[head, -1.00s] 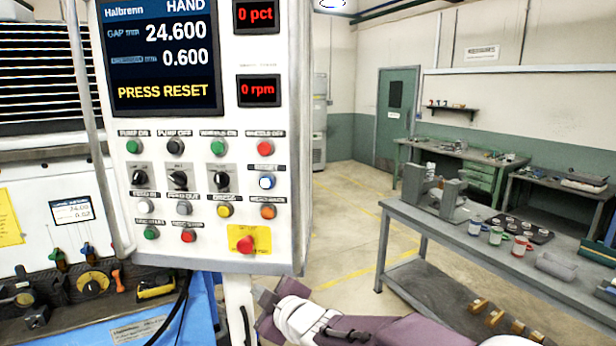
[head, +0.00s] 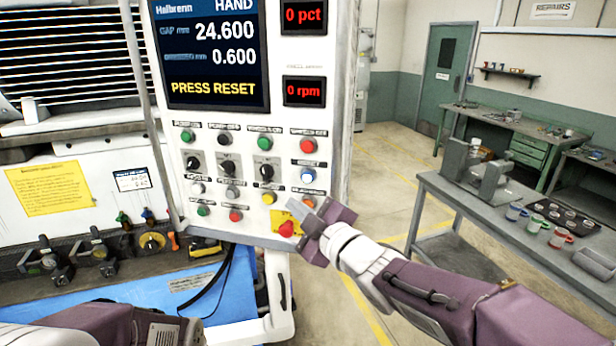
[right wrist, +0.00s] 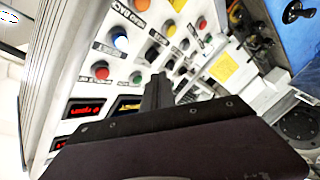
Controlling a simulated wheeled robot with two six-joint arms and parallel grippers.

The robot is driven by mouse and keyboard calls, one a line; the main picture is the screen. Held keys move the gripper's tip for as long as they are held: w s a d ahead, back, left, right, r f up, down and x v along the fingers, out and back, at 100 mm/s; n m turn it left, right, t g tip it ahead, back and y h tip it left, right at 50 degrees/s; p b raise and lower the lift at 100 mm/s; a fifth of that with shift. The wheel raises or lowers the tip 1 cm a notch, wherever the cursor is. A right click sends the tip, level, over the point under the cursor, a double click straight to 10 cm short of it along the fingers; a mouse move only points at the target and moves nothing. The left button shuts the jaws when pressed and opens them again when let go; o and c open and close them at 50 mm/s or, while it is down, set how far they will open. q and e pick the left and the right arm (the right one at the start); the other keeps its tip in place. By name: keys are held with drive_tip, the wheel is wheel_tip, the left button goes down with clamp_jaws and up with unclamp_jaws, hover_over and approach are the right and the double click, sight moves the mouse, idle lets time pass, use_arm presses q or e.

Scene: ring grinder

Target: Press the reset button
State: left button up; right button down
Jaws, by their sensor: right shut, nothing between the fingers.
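The control panel (head: 225,150) faces me, and its screen (head: 212,50) reads PRESS RESET. The reset button (head: 307,175) is a round blue-white button on the panel's right side, below a red button. It also shows as a bright blue-white button in the right wrist view (right wrist: 120,41). My right gripper (head: 297,207) is shut and empty, its tips below the reset button, near the orange button and the emergency stop. In the right wrist view the closed fingers (right wrist: 158,88) point toward the panel, apart from the reset button. Of my left arm only a link shows, lower left.
A red emergency stop (head: 287,228) on a yellow plate sits just below my right gripper. An orange button (head: 308,202) and several other buttons and knobs are close by. A grey workbench (head: 470,205) with cups stands at right, with open floor between.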

sight(308, 177)
drive_tip(key=shift+w+d+p, duration=0.4)
drive_tip(key=shift+w+p, duration=0.35)
drive_tip(key=shift+w, duration=0.65)
drive_tip(key=shift+w+d+p, duration=0.35)
drive_tip(key=shift+w+p, duration=0.35)
drive_tip(key=shift+w, duration=0.65)
drive_tip(key=shift+w+d+p, duration=0.4)
drive_tip(key=shift+w+p, duration=0.35)
drive_tip(key=shift+w, duration=0.65)
drive_tip(key=shift+w, duration=0.1)
drive_tip(key=shift+w+d, duration=0.1)
drive_tip(key=shift+w, duration=0.25)
